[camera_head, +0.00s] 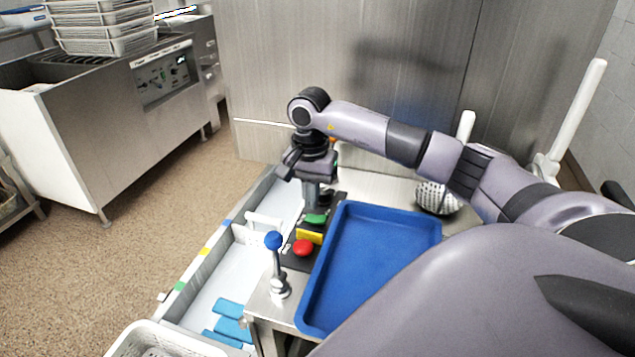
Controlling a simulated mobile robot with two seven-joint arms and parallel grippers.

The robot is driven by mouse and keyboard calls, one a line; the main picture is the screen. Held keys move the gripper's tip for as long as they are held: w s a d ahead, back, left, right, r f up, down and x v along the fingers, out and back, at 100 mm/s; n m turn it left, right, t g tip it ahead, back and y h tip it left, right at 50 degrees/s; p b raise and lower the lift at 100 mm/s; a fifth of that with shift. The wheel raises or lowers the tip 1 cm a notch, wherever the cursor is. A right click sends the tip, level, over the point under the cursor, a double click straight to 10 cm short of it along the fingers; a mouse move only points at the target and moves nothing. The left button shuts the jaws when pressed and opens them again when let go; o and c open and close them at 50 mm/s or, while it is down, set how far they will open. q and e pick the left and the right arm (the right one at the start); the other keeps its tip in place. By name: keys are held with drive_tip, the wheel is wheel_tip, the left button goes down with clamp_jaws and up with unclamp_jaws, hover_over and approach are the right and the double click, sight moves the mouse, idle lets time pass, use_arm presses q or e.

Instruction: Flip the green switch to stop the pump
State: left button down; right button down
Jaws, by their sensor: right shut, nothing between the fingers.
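The green switch (316,219) sits on a dark control panel (297,262) on the steel counter. A yellow part (310,236) and a red round button (303,248) are on the same panel, nearer to me. My right gripper (311,204) points down from above, shut and empty, with its fingertips right at the far side of the green switch. I cannot tell whether they touch it. The gripper hides the far part of the panel. My left gripper is not in view.
A blue tray (432,228) lies right of the panel. A blue-knobbed lever (274,242) stands at its near left. A sunken channel with blue pieces (232,309) runs along the left. A perforated basket (438,199) is behind the tray; a white crate (130,337) is at front left.

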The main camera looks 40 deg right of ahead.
sight(311, 218)
wheel_tip(311, 218, up, 4)
drive_tip(key=p, duration=0.2)
drive_tip(key=shift+r+p, duration=0.1)
drive_tip(key=shift+p, duration=0.2)
idle(0.5)
